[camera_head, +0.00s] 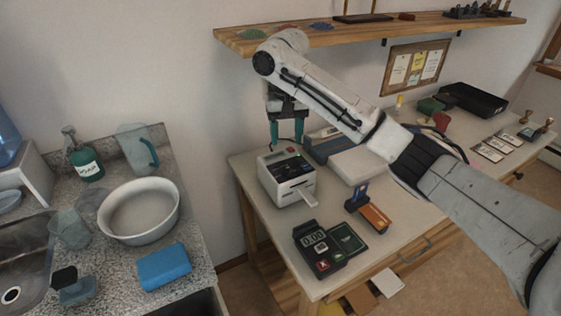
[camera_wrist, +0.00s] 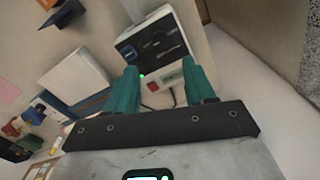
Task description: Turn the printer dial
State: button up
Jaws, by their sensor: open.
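The label printer (camera_head: 288,178) is a white box with a black top panel, on the near left part of the desk, and a paper strip sticks out of its front. In the wrist view the printer (camera_wrist: 190,15) lies beyond my fingertips, with dark round shapes on its black panel (camera_wrist: 150,45). I cannot tell for sure which of them is the dial. My gripper (camera_head: 286,138) points down above the back of the printer. Its teal fingers are apart and empty in the wrist view (camera_wrist: 159,66).
A wooden shelf (camera_head: 360,33) hangs above. A sink counter with a white basin (camera_head: 140,210) is at left.

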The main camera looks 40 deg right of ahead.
aim_at(285, 168)
notch_tip(285, 168, down, 10)
dwell(0.4)
jog(key=shift+r, duration=0.1)
grip_shut()
dwell(0.4)
